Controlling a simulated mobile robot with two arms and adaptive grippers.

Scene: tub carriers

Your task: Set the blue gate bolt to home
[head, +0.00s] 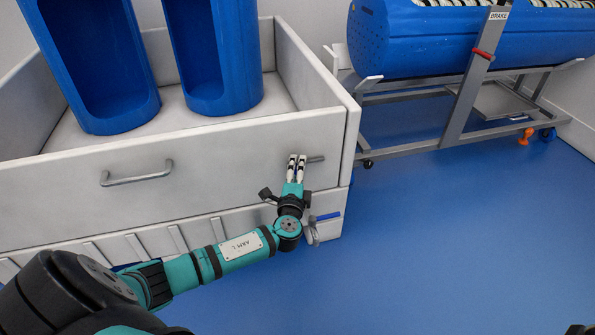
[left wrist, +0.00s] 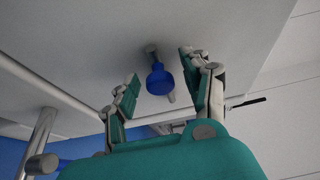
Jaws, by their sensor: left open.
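The blue gate bolt (left wrist: 158,80) shows in the left wrist view as a blue knob on a short metal rod against the pale panel. In the head view, a grey metal rod (head: 316,159) sticks out at the right of my gripper on the white gate front; the blue knob is hidden there. My left gripper (head: 297,160) is at the upper right of this front. It is open, with its fingers (left wrist: 160,72) on either side of the knob, gaps visible. Whether the bolt is at home cannot be told. My right gripper is not recognisable.
A grey bar handle (head: 137,180) is on the front, left of my gripper. Below my wrist is a blue-handled lever (head: 326,217). Blue tubs (head: 100,110) stand inside the white bay. A blue tub on a grey wheeled frame (head: 455,110) stands at back right. The blue floor at right is clear.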

